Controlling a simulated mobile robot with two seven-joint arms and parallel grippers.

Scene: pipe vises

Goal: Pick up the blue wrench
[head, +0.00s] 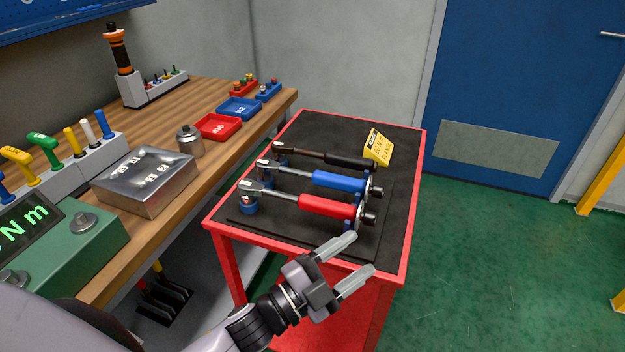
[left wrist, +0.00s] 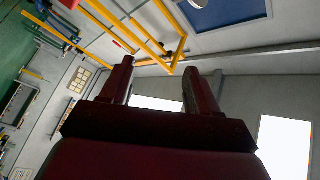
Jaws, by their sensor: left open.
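The blue wrench (head: 339,181) lies on the black top of the red cart (head: 408,222) in the head view. It is the middle one of three wrenches, its head to the left and its blue handle to the right. The red wrench (head: 327,207) lies in front of it and the black wrench (head: 348,160) behind it. My left gripper (head: 354,264) is open and empty at the cart's front edge, nearer to me than the red wrench and apart from the blue one. The left wrist view shows its open fingers (left wrist: 158,92) with nothing between them. My right gripper is out of view.
A yellow tag (head: 378,147) stands behind the black handle. The wooden workbench (head: 170,120) on the left carries a metal box (head: 145,182), a green display unit (head: 70,245) and red and blue trays. Green floor (head: 500,270) is clear to the right.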

